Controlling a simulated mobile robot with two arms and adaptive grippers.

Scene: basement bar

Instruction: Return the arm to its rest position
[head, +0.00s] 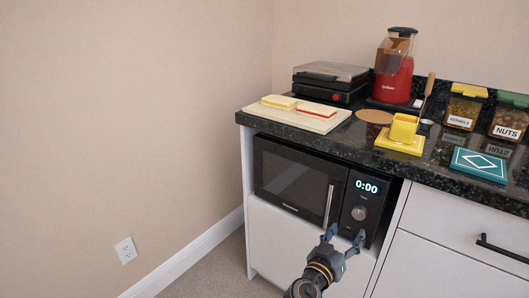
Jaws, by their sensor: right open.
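My right gripper (345,239) is in the head view at the bottom, in front of the lower right part of the microwave (300,183). Its two fingers are spread apart with nothing between them. The fingertips show close to the microwave's control panel, below its round knob (359,212); I cannot tell whether they touch it. The microwave door looks shut and its display reads 0:00. My left gripper is not in view.
The dark counter (345,137) above holds a board (297,119) with two sandwich-like items, a black grill (330,80), a red popcorn machine (394,75), a yellow cup (403,128), jars and a teal box (479,164). A drawer handle (500,248) sticks out at right. Floor at lower left is clear.

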